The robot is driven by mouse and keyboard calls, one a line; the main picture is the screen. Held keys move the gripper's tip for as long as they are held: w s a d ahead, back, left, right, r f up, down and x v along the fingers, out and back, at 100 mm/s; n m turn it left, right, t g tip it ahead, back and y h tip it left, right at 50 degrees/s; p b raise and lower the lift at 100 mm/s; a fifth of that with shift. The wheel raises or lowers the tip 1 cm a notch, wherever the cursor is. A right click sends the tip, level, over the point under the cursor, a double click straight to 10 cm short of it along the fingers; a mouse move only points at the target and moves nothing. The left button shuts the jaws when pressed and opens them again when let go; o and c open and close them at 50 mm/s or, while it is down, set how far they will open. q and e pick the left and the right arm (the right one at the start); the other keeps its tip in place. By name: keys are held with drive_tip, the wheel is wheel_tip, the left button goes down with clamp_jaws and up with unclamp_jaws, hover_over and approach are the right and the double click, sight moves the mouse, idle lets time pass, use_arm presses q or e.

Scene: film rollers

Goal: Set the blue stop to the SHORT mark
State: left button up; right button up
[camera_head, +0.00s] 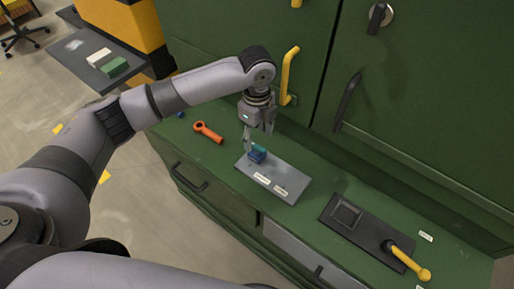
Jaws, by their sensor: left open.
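The blue stop (257,156) sits near the far left end of a grey plate (285,176) on the green cabinet top. Two white labels lie along the plate's near edge, one left (262,178) and one right (280,190); their print is too small to read. My left gripper (257,146) points down over the blue stop, with its open fingers at or around it. I cannot tell whether the fingers touch the stop. A teal part shows beside the stop between the fingers. My right gripper is out of view.
An orange wrench-like tool (208,132) lies left of the plate. A dark panel (365,228) with a yellow-knobbed lever (407,262) stands to the right. Green cabinet doors with a yellow handle (289,75) and a black handle (347,100) rise close behind.

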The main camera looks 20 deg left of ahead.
sight(257, 146)
use_arm(q)
wheel_tip(257, 146, down, 8)
drive_tip(key=shift+r+p, duration=0.25)
drive_tip(key=shift+p, duration=0.15)
drive_tip(key=shift+c, duration=0.3)
clamp_jaws()
idle(0.4)
